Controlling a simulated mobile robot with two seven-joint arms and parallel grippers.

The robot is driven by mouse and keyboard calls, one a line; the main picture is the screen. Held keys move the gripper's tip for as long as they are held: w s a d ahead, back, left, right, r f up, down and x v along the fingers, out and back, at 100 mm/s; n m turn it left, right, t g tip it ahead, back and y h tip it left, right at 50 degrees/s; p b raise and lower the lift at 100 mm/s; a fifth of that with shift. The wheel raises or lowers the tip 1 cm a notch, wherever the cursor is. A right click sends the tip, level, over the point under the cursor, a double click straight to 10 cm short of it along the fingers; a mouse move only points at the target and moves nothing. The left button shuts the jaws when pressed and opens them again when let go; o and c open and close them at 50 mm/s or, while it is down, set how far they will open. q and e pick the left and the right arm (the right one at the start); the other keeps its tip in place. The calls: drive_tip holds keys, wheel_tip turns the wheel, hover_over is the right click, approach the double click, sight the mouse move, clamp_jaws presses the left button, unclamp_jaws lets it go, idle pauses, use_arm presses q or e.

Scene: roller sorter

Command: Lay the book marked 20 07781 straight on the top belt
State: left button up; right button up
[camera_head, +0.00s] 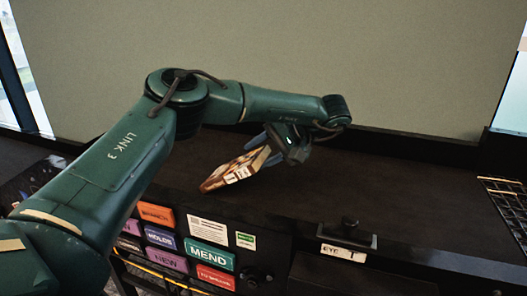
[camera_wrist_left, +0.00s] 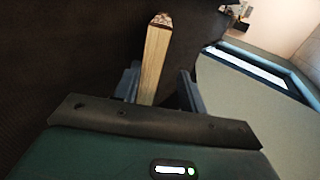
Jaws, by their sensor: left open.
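A book (camera_head: 235,170) with a brown and cream cover and a white label shows at my left gripper in the head view. It is tilted, with its lower edge close to or on the dark top belt (camera_head: 390,195); I cannot tell if it touches. The label's number is too small to read. My left gripper (camera_head: 272,142) is open, its fingers at the upper right end of the book. In the left wrist view, the book's page edge (camera_wrist_left: 154,65) stands between the two open fingers (camera_wrist_left: 158,90), nearer the left one. My right gripper is out of view.
Coloured label plates, one reading MEND (camera_head: 209,253), line the front panel below the belt. A small black fixture (camera_head: 348,234) marked EYE 1 stands at the front edge. A wire grid (camera_head: 505,195) is at the far right. The belt's right part is clear.

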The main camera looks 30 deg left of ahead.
use_arm(q)
drive_tip(key=shift+r, duration=0.25)
drive_tip(key=v, duration=1.2)
drive_tip(key=shift+f, duration=0.1)
